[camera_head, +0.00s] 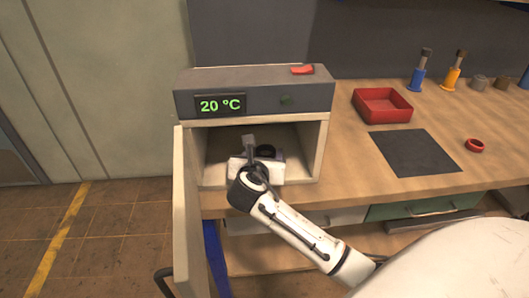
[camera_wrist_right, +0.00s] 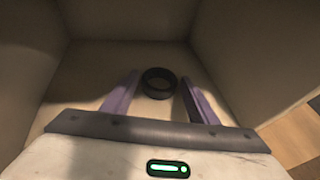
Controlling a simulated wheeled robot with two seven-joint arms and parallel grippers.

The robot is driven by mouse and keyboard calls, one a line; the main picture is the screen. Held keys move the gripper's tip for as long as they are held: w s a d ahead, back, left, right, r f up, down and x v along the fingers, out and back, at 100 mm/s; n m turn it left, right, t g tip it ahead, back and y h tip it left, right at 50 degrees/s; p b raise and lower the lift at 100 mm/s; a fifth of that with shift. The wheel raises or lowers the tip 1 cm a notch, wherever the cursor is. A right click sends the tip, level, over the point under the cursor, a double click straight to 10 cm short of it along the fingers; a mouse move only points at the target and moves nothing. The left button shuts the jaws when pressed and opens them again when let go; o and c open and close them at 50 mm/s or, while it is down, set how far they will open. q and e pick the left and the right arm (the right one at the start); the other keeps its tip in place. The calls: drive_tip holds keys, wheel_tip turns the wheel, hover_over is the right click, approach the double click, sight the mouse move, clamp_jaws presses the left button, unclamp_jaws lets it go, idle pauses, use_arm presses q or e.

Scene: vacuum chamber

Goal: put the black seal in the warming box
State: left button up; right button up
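The warming box (camera_head: 180,95) stands on the bench with its door (camera_head: 190,215) swung open to the left; its display reads 20 °C. My right arm reaches in through the open front. The right gripper (camera_head: 257,148) is inside the box. In the right wrist view the black seal (camera_wrist_right: 147,88), a dark ring, appears to lie on the box floor (camera_wrist_right: 88,72). The fingers of the right gripper (camera_wrist_right: 160,78) are spread on either side of it, with visible gaps. In the head view the seal (camera_head: 265,151) is partly hidden by the gripper. My left gripper is not in view.
The box walls are close around the right gripper.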

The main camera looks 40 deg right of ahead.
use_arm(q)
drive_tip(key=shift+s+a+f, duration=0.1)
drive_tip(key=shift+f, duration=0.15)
use_arm(e)
drive_tip(key=shift+o, duration=0.8)
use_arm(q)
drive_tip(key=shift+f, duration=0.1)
use_arm(e)
drive_tip(key=shift+r, duration=0.2)
drive_tip(key=p+v, duration=0.1)
drive_tip(key=v, duration=0.9)
drive_tip(key=shift+s+a+r, duration=0.15)
drive_tip(key=shift+s+a, duration=0.1)
drive_tip(key=shift+a, duration=0.05)
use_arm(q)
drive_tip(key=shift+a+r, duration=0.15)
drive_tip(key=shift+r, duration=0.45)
use_arm(e)
drive_tip(key=shift+s+a+r, duration=0.2)
drive_tip(key=shift+s+a, duration=0.2)
